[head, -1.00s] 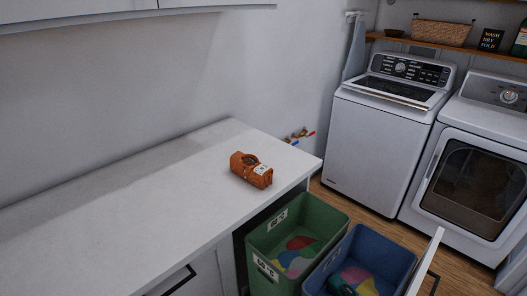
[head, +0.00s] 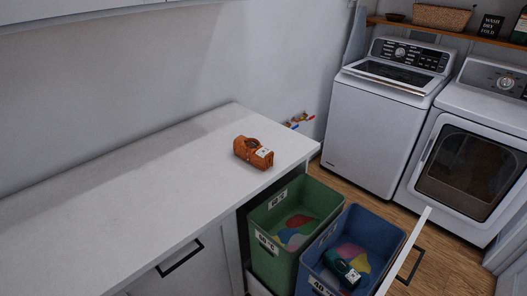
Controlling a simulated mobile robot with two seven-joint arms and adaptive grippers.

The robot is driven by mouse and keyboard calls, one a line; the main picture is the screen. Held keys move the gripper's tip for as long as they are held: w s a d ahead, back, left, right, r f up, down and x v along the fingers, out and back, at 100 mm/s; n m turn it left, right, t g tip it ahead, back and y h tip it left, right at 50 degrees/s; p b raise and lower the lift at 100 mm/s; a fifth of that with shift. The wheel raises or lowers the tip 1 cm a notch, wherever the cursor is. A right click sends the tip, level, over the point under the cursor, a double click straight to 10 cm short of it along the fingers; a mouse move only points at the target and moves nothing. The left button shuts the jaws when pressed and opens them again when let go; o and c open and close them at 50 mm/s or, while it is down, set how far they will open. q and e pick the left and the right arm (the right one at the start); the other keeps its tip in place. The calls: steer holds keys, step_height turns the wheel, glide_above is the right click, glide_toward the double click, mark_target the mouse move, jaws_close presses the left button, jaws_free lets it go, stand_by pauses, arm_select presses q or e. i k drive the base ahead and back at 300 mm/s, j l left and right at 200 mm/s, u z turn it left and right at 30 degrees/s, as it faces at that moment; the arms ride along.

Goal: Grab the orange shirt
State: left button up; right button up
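Neither of my grippers shows in the head view.
A pulled-out drawer right of the counter holds a green bin (head: 270,247) and a blue bin (head: 315,262), both with coloured cloth inside. A dark green item (head: 341,268) lies in the blue bin. A washer (head: 375,130) and a dryer (head: 470,160) stand at the right. Most of the counter is clear.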

mark_target(251, 150)
steer(key=k+j+z, duration=0.5)
steer(key=j, duration=0.15)
steer(key=k+j+z, duration=0.5)
steer(key=i+j, duration=0.1)
